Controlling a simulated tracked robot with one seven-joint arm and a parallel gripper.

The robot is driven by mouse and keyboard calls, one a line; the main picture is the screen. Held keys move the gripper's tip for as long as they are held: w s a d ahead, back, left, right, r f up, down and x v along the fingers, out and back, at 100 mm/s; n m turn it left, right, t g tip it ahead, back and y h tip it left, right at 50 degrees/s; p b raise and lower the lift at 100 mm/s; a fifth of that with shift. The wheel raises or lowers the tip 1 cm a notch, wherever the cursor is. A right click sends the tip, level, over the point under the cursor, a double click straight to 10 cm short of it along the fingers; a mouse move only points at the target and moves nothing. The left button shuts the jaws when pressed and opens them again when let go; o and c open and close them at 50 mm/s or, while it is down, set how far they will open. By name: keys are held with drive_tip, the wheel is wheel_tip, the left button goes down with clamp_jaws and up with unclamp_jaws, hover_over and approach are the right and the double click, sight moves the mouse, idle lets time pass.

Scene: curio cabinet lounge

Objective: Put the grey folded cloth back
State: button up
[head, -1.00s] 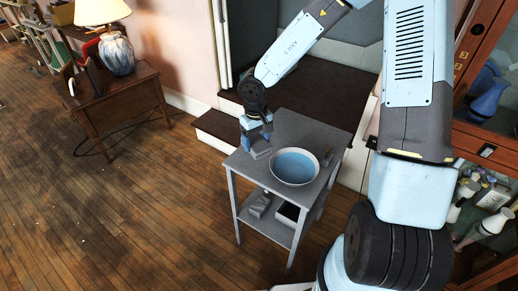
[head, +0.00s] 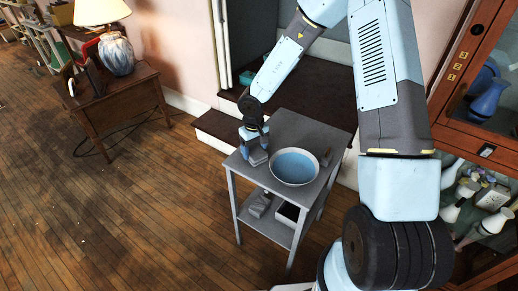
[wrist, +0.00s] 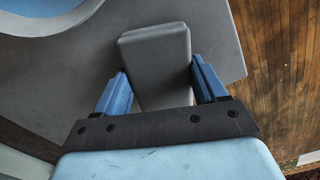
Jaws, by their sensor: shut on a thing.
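The grey folded cloth (wrist: 155,62) is a flat grey block between my gripper's two blue fingers (wrist: 160,72) in the wrist view. My gripper (head: 254,155) is shut on it and points down at the left corner of a small grey table (head: 292,128) in the head view. In that view the cloth (head: 260,158) shows only as a small grey patch at the fingertips, partly hidden. I cannot tell whether it touches the tabletop. A bowl with a blue inside (head: 295,166) stands just right of it.
A lower shelf holds a grey item (head: 259,205) and a dark-topped white box (head: 288,214). A small dark object (head: 326,157) stands right of the bowl. A glass cabinet (head: 485,95) is at right, a wooden side table with a lamp (head: 117,55) at left. Wood floor between is clear.

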drive_tip(key=shift+f, duration=0.1)
drive_tip(key=o, duration=1.7)
drive_tip(key=shift+c, duration=0.2)
